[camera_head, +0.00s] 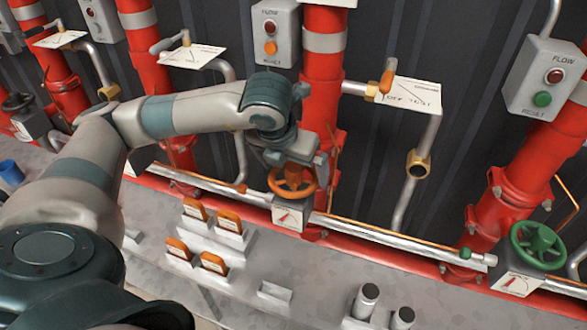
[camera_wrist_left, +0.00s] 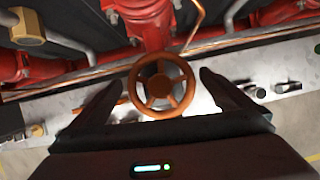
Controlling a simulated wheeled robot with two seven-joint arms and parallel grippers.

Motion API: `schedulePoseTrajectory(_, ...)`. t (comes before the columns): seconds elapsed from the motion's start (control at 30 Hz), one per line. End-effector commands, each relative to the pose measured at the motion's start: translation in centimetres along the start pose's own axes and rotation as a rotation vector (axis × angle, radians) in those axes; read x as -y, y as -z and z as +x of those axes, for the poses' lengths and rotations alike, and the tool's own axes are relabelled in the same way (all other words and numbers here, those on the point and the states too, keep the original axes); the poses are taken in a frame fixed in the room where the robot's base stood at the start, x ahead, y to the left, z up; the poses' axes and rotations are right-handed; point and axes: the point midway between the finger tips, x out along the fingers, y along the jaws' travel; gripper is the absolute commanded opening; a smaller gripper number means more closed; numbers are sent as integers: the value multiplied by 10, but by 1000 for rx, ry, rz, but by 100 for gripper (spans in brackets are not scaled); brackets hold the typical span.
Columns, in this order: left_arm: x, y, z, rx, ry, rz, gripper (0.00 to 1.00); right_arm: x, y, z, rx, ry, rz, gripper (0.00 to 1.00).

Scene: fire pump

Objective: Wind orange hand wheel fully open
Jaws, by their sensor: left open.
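The orange hand wheel (camera_head: 292,182) sits on a white gauge box (camera_head: 291,214) in front of a red vertical pipe in the head view. In the left wrist view the orange hand wheel (camera_wrist_left: 161,87) faces the camera, with its spokes and hub clear. My left gripper (camera_head: 291,165) is just above the wheel in the head view. In the left wrist view my left gripper (camera_wrist_left: 160,85) is open, one dark finger on each side of the wheel, with a visible gap to the rim. Contact cannot be told. My right gripper does not show.
A green hand wheel (camera_head: 537,245) stands at the right on its own gauge box. A long silver pipe (camera_head: 390,239) runs along the front. Orange-faced tags (camera_head: 212,263) stand on the grey ledge, near two metal cylinders (camera_head: 365,300). Red pipes stand behind.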

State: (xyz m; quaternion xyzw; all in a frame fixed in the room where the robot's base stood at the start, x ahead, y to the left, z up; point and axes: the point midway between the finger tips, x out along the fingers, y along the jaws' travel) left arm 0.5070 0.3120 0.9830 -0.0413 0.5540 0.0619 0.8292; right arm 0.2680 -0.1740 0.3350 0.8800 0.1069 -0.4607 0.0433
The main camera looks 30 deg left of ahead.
Motion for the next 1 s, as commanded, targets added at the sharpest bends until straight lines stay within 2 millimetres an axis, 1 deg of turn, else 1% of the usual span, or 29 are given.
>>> schedulePoseTrajectory(0.27,0,0,2,0,13,31,100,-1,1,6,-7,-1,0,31)
schedulePoseTrajectory(0.3,0,1,3,0,20,47,100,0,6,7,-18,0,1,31)
schedulePoseTrajectory(0.4,-1,1,4,1,40,97,100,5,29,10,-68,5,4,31)
schedulePoseTrajectory(0.43,0,2,4,1,47,112,100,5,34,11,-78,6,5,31)
schedulePoseTrajectory(0.5,-1,2,5,0,70,167,100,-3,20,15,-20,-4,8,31)
schedulePoseTrajectory(0.7,-1,1,5,2,137,330,100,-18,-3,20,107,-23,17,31)
schedulePoseTrajectory(0.9,-1,1,4,0,210,502,100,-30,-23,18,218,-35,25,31)
schedulePoseTrajectory(1.0,0,0,3,0,241,579,100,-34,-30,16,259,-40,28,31)
